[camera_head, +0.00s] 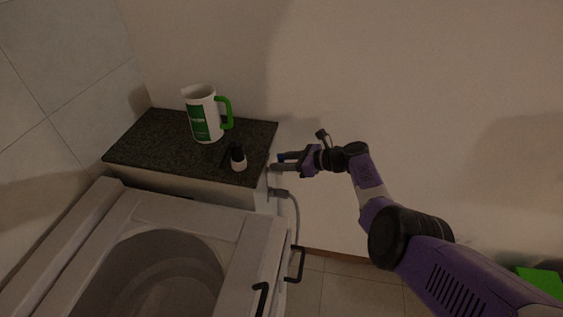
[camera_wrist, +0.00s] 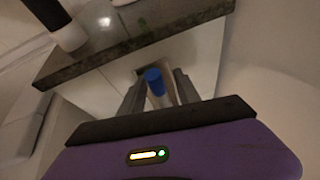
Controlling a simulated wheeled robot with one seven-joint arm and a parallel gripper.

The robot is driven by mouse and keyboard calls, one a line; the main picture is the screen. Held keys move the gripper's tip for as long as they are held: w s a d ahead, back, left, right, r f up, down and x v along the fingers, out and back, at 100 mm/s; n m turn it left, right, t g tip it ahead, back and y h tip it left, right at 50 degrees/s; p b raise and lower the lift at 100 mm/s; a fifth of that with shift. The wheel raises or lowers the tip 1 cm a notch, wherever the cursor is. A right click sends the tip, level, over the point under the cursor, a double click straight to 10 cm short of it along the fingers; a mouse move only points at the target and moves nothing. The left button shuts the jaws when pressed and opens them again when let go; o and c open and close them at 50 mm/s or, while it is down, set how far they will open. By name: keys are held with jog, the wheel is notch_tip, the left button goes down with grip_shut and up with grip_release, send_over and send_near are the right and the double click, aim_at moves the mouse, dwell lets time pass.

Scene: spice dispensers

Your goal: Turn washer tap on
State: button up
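The washer tap has a blue handle (camera_wrist: 153,80), which in the wrist view lies between the two fingers of my gripper (camera_wrist: 160,85). The fingers stand apart on either side of it, and I see no firm grip. In the head view my gripper (camera_head: 277,162) is at the right side of the counter cabinet, with a bit of blue by its fingers. The tap's body is mostly hidden there. A grey hose (camera_head: 295,212) with a dark connector hangs just below. The top-loading washer (camera_head: 190,212) stands at the lower left.
A dark stone counter (camera_head: 150,145) bears a white and green jug (camera_head: 205,117) with a green handle and a small black-and-white bottle (camera_head: 239,160). Its edge is close to my gripper. Dark handles (camera_head: 296,264) stick out at the washer's right side. A plain wall is behind.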

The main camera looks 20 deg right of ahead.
jog(key=shift+r, duration=0.1)
jog(key=shift+s+d+r, duration=0.15)
jog(key=shift+d, duration=0.05)
jog(key=p+v, duration=0.2)
jog(key=v, duration=0.5)
jog(key=shift+s, duration=0.1)
dwell(0.4)
